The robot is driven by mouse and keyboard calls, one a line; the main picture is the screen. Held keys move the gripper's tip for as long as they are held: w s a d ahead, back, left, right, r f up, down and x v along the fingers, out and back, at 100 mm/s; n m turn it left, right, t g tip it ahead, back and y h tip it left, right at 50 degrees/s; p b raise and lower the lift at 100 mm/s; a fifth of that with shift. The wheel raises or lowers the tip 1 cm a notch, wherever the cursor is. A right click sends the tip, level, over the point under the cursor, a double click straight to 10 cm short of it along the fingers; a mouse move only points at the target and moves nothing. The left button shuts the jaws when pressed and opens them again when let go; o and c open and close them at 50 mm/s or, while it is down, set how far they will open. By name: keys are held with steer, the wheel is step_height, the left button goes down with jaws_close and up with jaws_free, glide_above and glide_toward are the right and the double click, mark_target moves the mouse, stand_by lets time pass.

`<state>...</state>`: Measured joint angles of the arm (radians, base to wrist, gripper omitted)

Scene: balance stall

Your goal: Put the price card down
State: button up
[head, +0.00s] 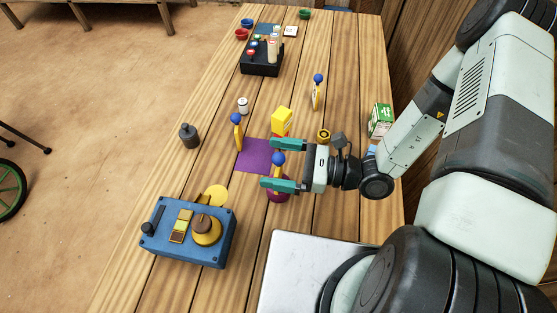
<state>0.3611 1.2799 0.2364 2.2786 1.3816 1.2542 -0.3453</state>
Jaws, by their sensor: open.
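No object in the head view can be surely told as the price card. A small white card-like piece (290,31) lies at the far end of the table. My gripper (270,165) is open above the near part of the purple mat (252,155), its two green fingers spread apart. A yellow upright piece with a blue ball top (278,161) stands between or just beyond the fingers, with a purple round base (277,195) below. I cannot tell whether the fingers touch it. A yellow block (282,121) stands just behind the far finger.
Two similar blue-topped yellow pieces stand at the mat's left edge (237,132) and farther back (317,92). A blue device (188,230) is front left, a dark bottle (189,135) left, a green-white box (380,120) right, and a black rack (261,62) far back.

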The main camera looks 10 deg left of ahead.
steer(key=d, duration=1.2)
